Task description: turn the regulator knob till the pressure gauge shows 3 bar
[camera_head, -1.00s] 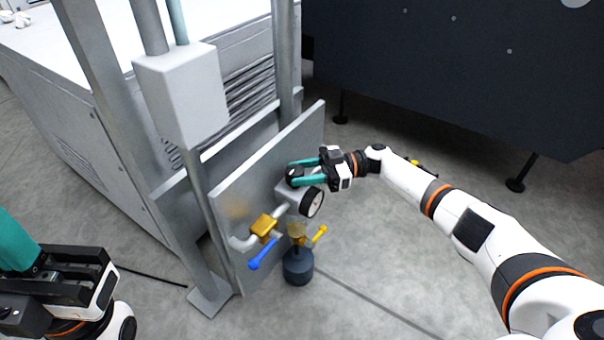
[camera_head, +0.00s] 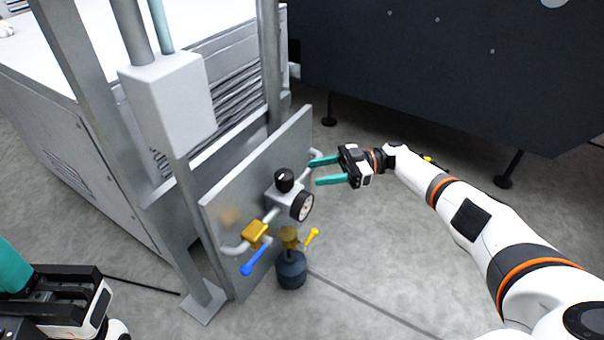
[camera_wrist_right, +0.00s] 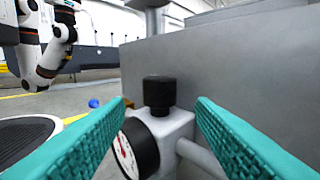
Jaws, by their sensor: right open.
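The black regulator knob (camera_head: 284,180) sits upright on top of the grey regulator body (camera_head: 280,197) on the metal panel; the knob also shows in the right wrist view (camera_wrist_right: 159,93). The round pressure gauge (camera_head: 302,206) faces outward from the body. In the right wrist view its white dial (camera_wrist_right: 126,156) is seen at a slant, with a red needle; the reading is too small to tell. My right gripper (camera_head: 318,172) is open and empty, apart from the knob and to its right. My left gripper (camera_head: 50,300) is at the lower left, its fingertips not clearly shown.
A pipe with a yellow valve (camera_head: 256,233) and blue lever (camera_head: 255,261) runs left of the regulator. A dark bowl (camera_head: 291,270) with a yellow lever (camera_head: 312,237) hangs below.

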